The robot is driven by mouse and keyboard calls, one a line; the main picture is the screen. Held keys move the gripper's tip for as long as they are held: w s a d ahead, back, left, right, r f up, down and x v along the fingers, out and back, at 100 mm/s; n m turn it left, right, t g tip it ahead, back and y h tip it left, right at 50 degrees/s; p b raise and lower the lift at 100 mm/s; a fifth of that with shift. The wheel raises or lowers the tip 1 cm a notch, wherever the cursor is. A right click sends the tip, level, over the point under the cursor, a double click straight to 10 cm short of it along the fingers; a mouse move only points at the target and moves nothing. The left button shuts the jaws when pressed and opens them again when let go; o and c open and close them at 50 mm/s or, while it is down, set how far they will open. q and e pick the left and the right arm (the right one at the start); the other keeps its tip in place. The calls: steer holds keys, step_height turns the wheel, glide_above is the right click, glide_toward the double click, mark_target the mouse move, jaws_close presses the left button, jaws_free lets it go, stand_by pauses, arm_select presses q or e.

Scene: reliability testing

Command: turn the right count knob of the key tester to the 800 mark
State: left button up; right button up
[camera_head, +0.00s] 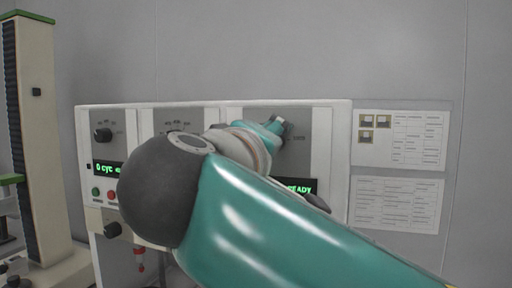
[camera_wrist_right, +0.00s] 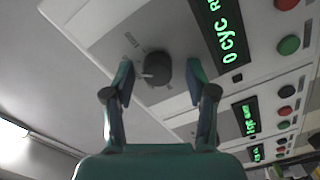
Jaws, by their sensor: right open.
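The key tester (camera_head: 338,160) stands against the wall, with several grey panels. My right gripper (camera_head: 277,127) is at the upper part of its right panel and largely covers that panel's knob in the head view. In the right wrist view the dark round count knob (camera_wrist_right: 157,68) lies between the two spread teal fingers of my right gripper (camera_wrist_right: 160,74), with a gap visible on each side. A pale pointer mark on the knob faces left in that view. The scale marks around it are too small to read. My left gripper is not in view.
The left panel has its own knob (camera_head: 102,135) and a green display (camera_head: 108,168). My right arm hides much of the middle panel (camera_head: 190,118). Paper sheets (camera_head: 400,140) hang on the wall at right. A tall column machine (camera_head: 35,140) stands at far left.

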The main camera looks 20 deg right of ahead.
steer(key=shift+s+a, duration=0.1)
steer(key=v, duration=1.1)
steer(key=shift+s+a, duration=0.2)
steer(key=shift+a, duration=0.05)
steer(key=shift+f, duration=0.1)
